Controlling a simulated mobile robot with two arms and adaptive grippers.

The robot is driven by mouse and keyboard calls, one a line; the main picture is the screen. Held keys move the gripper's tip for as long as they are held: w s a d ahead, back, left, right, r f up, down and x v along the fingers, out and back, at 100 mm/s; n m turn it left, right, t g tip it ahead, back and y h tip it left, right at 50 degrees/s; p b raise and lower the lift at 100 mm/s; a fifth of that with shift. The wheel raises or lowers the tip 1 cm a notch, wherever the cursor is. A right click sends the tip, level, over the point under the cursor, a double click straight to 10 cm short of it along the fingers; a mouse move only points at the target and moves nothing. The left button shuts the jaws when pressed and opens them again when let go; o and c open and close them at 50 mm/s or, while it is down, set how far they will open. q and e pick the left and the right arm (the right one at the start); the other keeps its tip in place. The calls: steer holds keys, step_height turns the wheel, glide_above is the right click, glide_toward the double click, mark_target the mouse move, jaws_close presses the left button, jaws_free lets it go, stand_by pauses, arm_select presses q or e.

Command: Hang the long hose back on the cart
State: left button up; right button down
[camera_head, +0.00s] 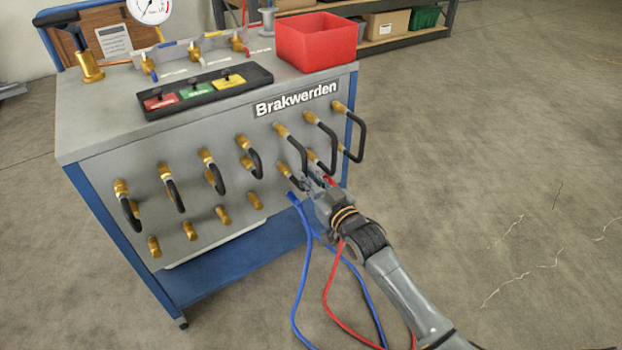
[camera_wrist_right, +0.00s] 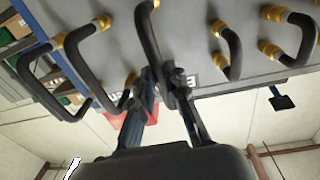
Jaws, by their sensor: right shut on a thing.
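The cart (camera_head: 205,150) is a grey and blue bench with brass fittings and black looped hoses on its front panel. My right gripper (camera_head: 316,184) is at the right half of this panel, by the lower fittings. In the right wrist view its fingers (camera_wrist_right: 172,105) are closed around a black looped hose (camera_wrist_right: 152,45), which hangs from an upper brass fitting. A blue hose (camera_head: 300,270) and a red hose (camera_head: 335,295) hang below the gripper toward the floor. Their upper ends are partly hidden by the gripper. My left gripper is not in view.
More black loops (camera_head: 358,135) are close to the right of my gripper. A red bin (camera_head: 316,42), a gauge (camera_head: 150,8) and a black strip with coloured labels (camera_head: 205,92) are on the cart top. A shelf (camera_head: 400,42) stands behind. The floor at right is clear.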

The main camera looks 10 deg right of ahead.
steer(key=shift+w+a+r, duration=0.1)
steer(key=shift+w+r, duration=0.05)
steer(key=shift+w, duration=0.3)
stand_by(0.5)
steer(key=c, duration=0.9)
jaws_free()
steer(key=shift+o, duration=0.2)
steer(key=shift+s, duration=0.1)
